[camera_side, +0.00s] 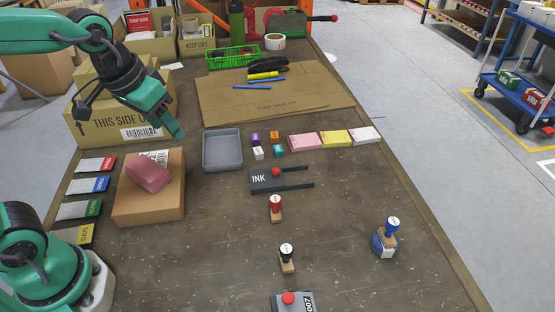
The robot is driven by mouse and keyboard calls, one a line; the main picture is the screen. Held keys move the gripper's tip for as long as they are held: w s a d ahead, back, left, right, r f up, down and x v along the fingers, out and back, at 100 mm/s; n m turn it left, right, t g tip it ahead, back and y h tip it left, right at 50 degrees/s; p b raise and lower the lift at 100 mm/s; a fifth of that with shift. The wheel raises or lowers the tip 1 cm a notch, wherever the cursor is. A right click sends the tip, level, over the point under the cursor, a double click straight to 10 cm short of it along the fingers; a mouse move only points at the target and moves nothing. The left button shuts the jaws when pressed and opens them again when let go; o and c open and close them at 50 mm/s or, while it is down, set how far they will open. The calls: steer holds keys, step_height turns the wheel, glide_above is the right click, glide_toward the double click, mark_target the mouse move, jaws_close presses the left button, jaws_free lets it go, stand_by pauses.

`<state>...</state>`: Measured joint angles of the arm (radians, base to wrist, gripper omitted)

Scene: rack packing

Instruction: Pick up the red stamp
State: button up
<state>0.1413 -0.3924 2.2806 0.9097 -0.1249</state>
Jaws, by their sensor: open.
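The red stamp (275,208) stands upright on the table.
A cardboard box (150,205) with a pink block (148,176) on it stands between my base and the stamp. A grey tray (223,151) lies behind. Several small cubes and pads lie behind the ink pad. Bare table surrounds the stamps.

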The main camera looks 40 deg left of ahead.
steer(key=w+d+f+g, duration=0.2)
steer(key=w+d+f, duration=0.4)
steer(key=w+d, duration=0.2)
steer(key=g, duration=0.2)
glide_above(275, 199)
steer(key=shift+y, duration=0.3)
step_height(275, 199, down, 8)
steer(key=shift+s+f, duration=0.1)
steer(key=shift+f, duration=3.95)
steer(key=c, duration=1.1)
